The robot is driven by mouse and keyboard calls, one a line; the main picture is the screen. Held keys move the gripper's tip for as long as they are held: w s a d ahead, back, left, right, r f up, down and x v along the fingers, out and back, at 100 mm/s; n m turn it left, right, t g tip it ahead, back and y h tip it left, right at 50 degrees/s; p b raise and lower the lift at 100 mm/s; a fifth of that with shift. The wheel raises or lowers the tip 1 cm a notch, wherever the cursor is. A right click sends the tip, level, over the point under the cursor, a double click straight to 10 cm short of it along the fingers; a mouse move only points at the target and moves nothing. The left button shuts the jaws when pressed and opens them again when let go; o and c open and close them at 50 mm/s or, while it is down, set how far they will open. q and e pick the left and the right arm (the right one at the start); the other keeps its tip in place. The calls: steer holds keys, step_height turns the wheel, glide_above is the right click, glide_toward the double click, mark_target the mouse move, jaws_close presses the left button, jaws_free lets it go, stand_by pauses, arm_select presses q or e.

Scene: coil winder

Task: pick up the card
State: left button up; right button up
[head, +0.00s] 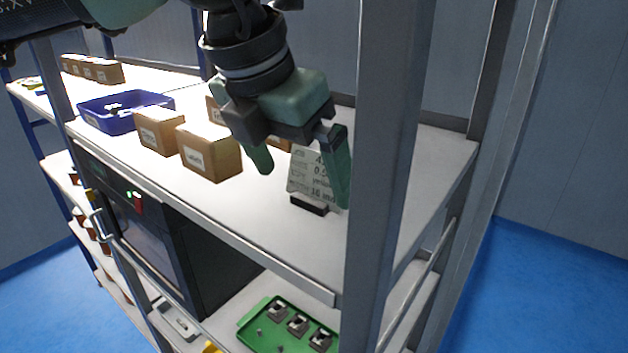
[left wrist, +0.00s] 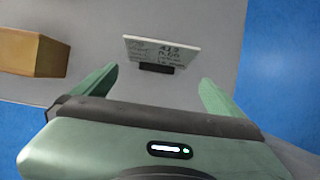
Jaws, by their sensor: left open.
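The card (head: 311,177) is a pale sheet with dark printed lines, standing upright in a small black holder (head: 309,204) on the top shelf. In the head view my left gripper (head: 303,182) is open, with one finger left of the card and the other in front of its right edge. In the left wrist view the card (left wrist: 161,50) and its black holder (left wrist: 156,69) lie ahead of the open fingertips, between their lines. I see no contact; the exact gap cannot be told. My right gripper is not in view.
Cardboard boxes (head: 211,153) and a blue bin (head: 103,123) stand left on the top shelf (head: 262,215). A grey rack post (head: 385,150) rises close to the right of my gripper. A green tray (head: 262,335) sits on the shelf below.

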mark_target(317, 160)
arm_select(q)
steer(key=shift+w+d+f, duration=0.1)
steer(key=shift+w+d, duration=0.05)
steer(key=shift+w, duration=0.35)
steer(key=shift+w+d+f, duration=0.1)
steer(key=shift+w+d, duration=0.05)
steer(key=shift+w, duration=0.3)
steer(key=shift+w+d+r+p, duration=0.25)
steer(key=shift+w+d+p, duration=0.4)
steer(key=shift+w+p, duration=0.4)
steer(key=shift+d+x, duration=0.25)
steer(key=shift+x, duration=1)
steer(key=shift+w+d+f+p, duration=0.1)
steer(key=shift+w+f+p, duration=0.2)
steer(key=shift+f, duration=0.15)
steer(key=shift+s, duration=0.1)
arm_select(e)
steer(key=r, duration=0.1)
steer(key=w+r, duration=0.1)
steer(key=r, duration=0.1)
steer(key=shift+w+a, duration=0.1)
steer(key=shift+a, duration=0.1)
arm_select(q)
steer(key=c, duration=1.3)
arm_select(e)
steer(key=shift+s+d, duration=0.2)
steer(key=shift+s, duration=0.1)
